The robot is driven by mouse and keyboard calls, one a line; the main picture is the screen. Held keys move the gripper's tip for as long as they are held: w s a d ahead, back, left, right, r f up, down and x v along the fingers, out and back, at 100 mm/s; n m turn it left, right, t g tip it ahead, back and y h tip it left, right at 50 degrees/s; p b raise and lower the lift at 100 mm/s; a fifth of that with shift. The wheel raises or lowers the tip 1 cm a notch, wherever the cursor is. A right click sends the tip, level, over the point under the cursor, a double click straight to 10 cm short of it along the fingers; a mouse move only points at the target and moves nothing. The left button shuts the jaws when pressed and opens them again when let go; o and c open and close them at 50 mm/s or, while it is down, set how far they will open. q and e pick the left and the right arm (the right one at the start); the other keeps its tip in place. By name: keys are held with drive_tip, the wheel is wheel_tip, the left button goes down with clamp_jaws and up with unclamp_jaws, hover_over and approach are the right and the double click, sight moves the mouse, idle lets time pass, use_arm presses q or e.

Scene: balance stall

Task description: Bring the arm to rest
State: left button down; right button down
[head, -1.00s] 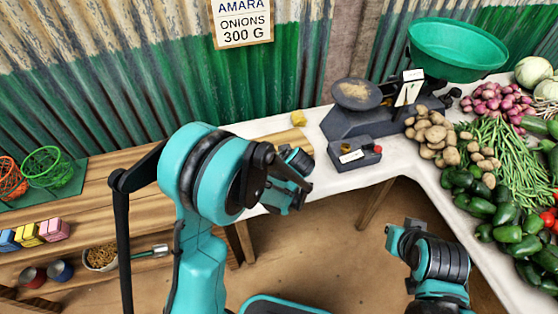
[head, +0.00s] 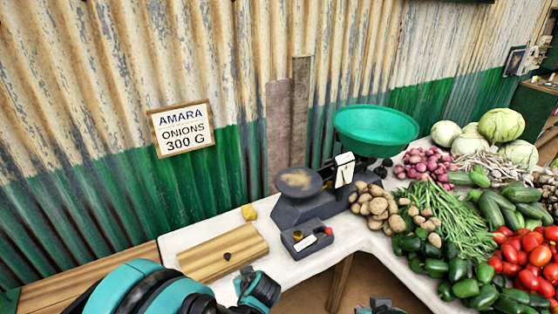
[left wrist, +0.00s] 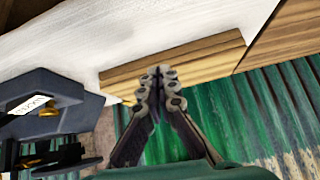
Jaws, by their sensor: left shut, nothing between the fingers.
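My left gripper (left wrist: 160,75) is shut with nothing between its fingertips in the left wrist view, with the wooden board (left wrist: 215,55) and white tabletop behind it. In the head view my left arm (head: 135,290) is at the bottom left, and its wrist end is low in front of the board (head: 205,256). Its fingers cannot be made out there. A small part of my right arm (head: 378,307) shows at the bottom edge; its gripper is out of frame. The balance (head: 310,206) stands on the table with an upper dark plate (head: 298,182) and a green pan (head: 376,128).
Potatoes (head: 376,205), onions (head: 428,162), beans, peppers and tomatoes (head: 530,255) crowd the right. A sign (head: 181,129) hangs on the corrugated wall.

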use_arm(q)
drive_tip(key=s+a+r+m+h, duration=0.2)
drive_tip(key=s+r, duration=0.5)
drive_tip(key=s, duration=0.1)
drive_tip(key=s+a+r+m+h, duration=0.2)
drive_tip(key=s+r+m, duration=0.1)
drive_tip(key=s+r, duration=0.4)
drive_tip(key=shift+s+a, duration=0.25)
drive_tip(key=shift+s, duration=0.5)
